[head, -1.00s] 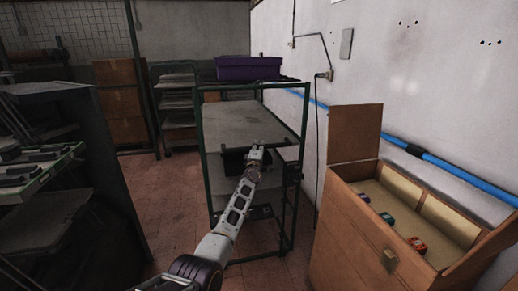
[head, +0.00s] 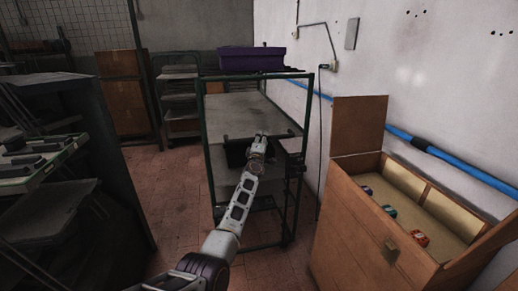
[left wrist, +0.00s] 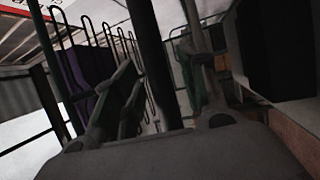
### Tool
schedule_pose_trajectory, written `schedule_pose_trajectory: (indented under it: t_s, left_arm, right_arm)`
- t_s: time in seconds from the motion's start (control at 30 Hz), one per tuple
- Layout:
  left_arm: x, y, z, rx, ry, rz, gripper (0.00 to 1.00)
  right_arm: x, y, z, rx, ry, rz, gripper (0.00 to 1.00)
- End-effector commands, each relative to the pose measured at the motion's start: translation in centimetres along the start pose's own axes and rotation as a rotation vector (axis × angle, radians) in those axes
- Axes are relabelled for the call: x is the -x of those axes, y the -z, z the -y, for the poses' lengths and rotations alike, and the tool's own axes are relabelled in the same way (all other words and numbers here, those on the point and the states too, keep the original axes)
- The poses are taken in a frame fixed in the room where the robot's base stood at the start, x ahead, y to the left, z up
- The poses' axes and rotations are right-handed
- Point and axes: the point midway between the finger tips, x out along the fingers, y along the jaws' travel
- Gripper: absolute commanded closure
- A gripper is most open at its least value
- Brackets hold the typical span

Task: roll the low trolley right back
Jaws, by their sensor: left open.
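A green-framed shelf trolley (head: 207,135) stands upright in the middle of the head view, with grey shelves and a dark crossbar (head: 283,134) along its near side. I cannot tell whether this is the low trolley. My left gripper (head: 259,139) is at that crossbar, near its middle. In the left wrist view its two fingers (left wrist: 160,85) are apart, with a dark bar (left wrist: 149,50) showing between them. I cannot tell whether either finger touches it. My right gripper is not in view.
A purple box (head: 250,60) sits on top of the trolley. An open wooden chest (head: 352,235) with small coloured items stands at the right by the white wall. A dark rack (head: 105,170) stands at left. Tiled floor (head: 165,195) is clear between rack and trolley.

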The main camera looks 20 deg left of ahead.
Motion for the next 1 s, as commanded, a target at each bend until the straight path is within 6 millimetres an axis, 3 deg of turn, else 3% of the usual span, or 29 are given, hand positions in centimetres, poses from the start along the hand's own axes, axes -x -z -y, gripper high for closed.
schedule_pose_trajectory:
  t_s: [1.0]
  left_arm:
    - [6.0,0.3,0.1,-0.002,0.001,-0.004,0.57]
  right_arm:
    - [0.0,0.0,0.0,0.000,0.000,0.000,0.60]
